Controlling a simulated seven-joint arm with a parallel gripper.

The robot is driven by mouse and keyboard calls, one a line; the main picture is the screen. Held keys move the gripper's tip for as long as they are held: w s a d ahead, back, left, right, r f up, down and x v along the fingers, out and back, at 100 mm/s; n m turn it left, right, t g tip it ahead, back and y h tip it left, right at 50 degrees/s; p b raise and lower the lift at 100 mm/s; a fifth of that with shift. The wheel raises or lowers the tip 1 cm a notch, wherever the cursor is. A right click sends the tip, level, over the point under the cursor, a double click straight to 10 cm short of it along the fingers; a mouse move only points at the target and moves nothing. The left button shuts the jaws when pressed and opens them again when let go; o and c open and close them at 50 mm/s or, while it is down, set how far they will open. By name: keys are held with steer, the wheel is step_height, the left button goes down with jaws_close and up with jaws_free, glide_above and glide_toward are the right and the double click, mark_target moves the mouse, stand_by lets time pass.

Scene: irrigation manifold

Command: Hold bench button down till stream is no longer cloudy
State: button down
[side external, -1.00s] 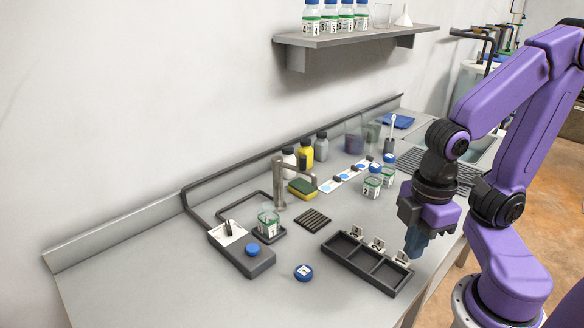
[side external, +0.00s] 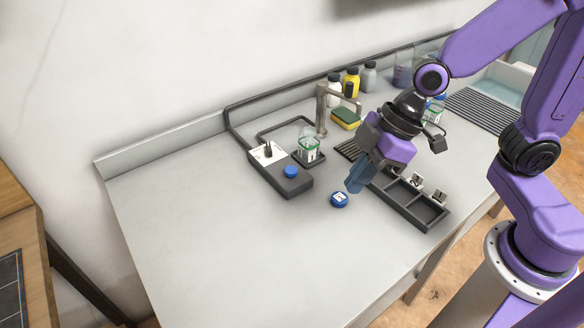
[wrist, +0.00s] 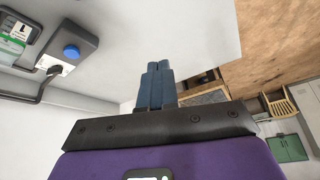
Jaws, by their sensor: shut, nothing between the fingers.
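A clear bottle with a green-banded label (side external: 308,148) stands on a small dark pad beside the box, near the metal spout (side external: 322,108). I cannot make out any stream. My gripper (side external: 354,186) is shut and empty, in the air right of the button and apart from it. Its blue fingers touch each other in the wrist view (wrist: 155,72).
A blue numbered cap (side external: 339,200) lies on the bench just below my fingertips in the picture. A dark compartment tray (side external: 424,209) is to the right. A sponge (side external: 346,118) and several bottles stand behind. The bench's left and front are clear.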

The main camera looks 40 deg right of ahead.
steer(key=w+a+t, duration=0.2)
steer(key=w+t, duration=0.2)
steer(key=w, duration=0.7)
steer(key=m+t+h, duration=0.2)
steer(key=t+h, duration=0.1)
glide_above(294, 172)
steer(key=shift+f, duration=0.95)
steer(key=shift+f, duration=0.1)
steer(key=shift+f, duration=4.3)
steer(key=shift+f, duration=0.15)
steer(key=shift+f, duration=0.3)
steer(key=shift+f, duration=0.55)
